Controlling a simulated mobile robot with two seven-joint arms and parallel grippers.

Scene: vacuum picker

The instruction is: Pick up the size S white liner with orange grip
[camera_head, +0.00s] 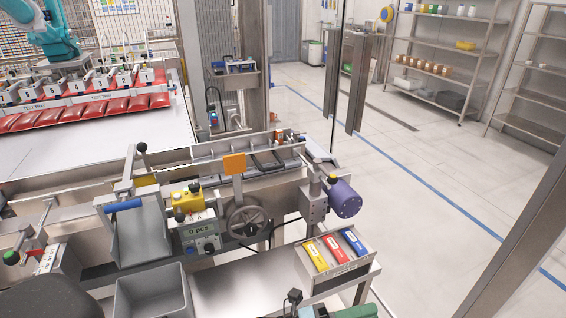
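I cannot make out a white liner with an orange grip for certain. A small orange piece (279,136) shows at the far end of the long metal trough, too small to identify. A flat orange plate (234,164) stands upright on the machine above the handwheel. A tray (372,266) at the right end of the bench holds a yellow piece (315,256), a red piece (336,249) and a blue piece (354,242); no size marking is readable. I see no fingers of either gripper.
A grey bin (118,304) stands at the bottom left, beside a free stretch of bench (235,292). A handwheel (248,221) and a purple motor (345,199) stick out from the machine. A dark rounded shape (45,298) fills the lower left corner. Open floor lies to the right.

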